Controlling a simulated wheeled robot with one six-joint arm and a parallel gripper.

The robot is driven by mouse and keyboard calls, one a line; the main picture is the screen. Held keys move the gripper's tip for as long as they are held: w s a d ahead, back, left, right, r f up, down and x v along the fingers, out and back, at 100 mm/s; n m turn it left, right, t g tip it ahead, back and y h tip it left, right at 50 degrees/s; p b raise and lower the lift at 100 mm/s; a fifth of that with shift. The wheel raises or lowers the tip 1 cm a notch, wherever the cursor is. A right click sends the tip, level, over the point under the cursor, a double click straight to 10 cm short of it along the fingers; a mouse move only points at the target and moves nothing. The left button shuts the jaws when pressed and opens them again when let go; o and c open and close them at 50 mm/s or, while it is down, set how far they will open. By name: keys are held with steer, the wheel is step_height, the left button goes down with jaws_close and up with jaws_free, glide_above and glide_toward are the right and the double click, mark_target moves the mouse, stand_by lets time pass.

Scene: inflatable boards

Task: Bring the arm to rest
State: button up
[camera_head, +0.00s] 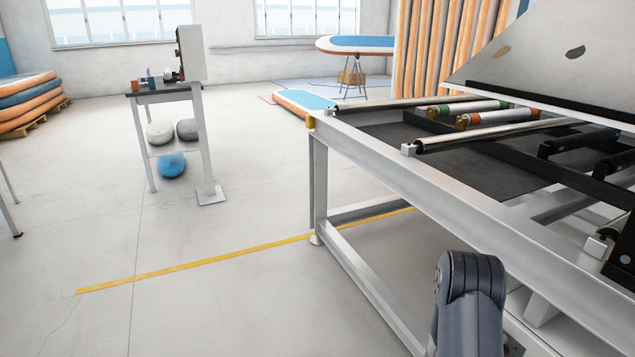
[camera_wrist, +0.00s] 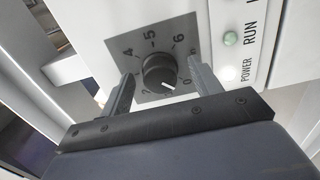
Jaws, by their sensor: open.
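My gripper (camera_wrist: 160,70) is open in the wrist view. Its two grey fingers stand on either side of a black round knob (camera_wrist: 157,70), with gaps showing between them and the knob's sides. The knob sits on a grey dial plate with numbers, on a white panel (camera_wrist: 187,8). Its white pointer mark points to the lower right, near the 0. In the head view, part of my dark grey arm (camera_head: 470,300) shows at the bottom right; my gripper is out of sight there.
A green RUN lamp (camera_wrist: 231,39) and a white POWER lamp (camera_wrist: 228,73) are right of the knob. A metal roller frame (camera_head: 420,190) stands close on the right. A small bench (camera_head: 165,95) stands at the back left.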

steer(key=m+b, duration=0.9)
steer(key=m, duration=1.2)
steer(key=shift+a, duration=0.1)
stand_by(0.5)
